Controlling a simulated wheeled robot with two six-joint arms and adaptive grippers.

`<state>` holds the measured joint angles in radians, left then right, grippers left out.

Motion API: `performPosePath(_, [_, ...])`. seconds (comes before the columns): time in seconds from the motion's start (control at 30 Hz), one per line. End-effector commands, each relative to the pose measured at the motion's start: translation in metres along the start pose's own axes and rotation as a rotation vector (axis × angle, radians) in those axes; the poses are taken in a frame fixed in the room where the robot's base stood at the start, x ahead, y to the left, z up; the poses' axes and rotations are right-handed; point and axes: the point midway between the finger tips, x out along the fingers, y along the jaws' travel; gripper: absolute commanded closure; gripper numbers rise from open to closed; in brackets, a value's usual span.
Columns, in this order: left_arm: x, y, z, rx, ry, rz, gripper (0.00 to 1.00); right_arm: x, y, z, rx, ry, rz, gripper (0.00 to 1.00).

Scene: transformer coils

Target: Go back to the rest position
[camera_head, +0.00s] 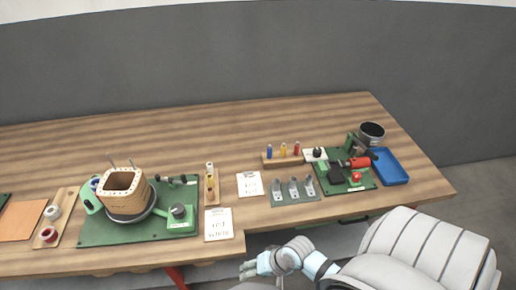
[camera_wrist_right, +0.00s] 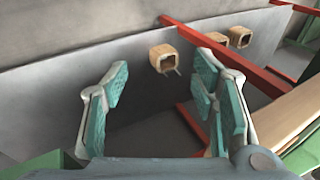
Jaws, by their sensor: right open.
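My right gripper (camera_head: 262,265) is in front of the table's front edge in the head view, with its arm coming in from the lower right. In the right wrist view its two teal-padded fingers (camera_wrist_right: 160,105) are spread wide with nothing between them. Behind the fingers, that view shows a wooden coil former (camera_wrist_right: 163,59) on a grey surface, with two more formers (camera_wrist_right: 239,37) farther right. My left gripper does not show in either view.
The wooden table (camera_head: 330,115) carries a green winding station (camera_head: 95,228) with a square coil former (camera_head: 122,185), white cards, a peg block (camera_head: 283,160), a green tool board (camera_head: 365,178) and a blue tray (camera_head: 393,168). Red frame bars (camera_wrist_right: 240,58) cross the wrist view.

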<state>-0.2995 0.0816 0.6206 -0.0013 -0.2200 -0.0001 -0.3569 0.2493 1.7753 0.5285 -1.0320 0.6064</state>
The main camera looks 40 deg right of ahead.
Motion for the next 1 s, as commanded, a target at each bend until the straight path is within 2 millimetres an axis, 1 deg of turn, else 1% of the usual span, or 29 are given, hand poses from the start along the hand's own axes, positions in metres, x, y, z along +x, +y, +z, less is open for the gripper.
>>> performPosePath(0.03, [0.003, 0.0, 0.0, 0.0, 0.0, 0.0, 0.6, 0.005, 0.004, 0.001, -0.001, 0.002, 0.005, 0.47])
performPosePath(0.13, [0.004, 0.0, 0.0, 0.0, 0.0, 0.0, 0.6, 0.008, 0.007, 0.001, -0.005, 0.005, 0.011, 0.47])
performPosePath(0.7, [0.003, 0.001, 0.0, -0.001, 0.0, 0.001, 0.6, 0.007, 0.007, 0.0, -0.015, 0.007, 0.011, 0.47])
performPosePath(0.77, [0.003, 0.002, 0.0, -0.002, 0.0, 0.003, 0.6, 0.008, 0.005, -0.011, -0.087, 0.059, -0.003, 0.47])
performPosePath(0.8, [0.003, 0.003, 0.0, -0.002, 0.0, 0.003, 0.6, 0.015, 0.019, -0.017, -0.145, 0.097, 0.025, 0.47])
performPosePath(0.87, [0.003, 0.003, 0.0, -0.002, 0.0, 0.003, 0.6, 0.033, 0.056, -0.018, -0.239, 0.135, 0.101, 0.47])
performPosePath(0.9, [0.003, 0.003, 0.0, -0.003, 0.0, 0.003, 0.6, 0.047, 0.088, -0.011, -0.315, 0.147, 0.167, 0.47])
performPosePath(0.93, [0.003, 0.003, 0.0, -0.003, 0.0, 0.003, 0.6, 0.056, 0.113, -0.001, -0.378, 0.144, 0.22, 0.47])
performPosePath(0.97, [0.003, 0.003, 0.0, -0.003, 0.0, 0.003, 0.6, 0.065, 0.137, 0.012, -0.442, 0.13, 0.268, 0.47])
performPosePath(1.0, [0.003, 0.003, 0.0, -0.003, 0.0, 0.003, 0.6, 0.074, 0.168, 0.034, -0.526, 0.099, 0.325, 0.47])
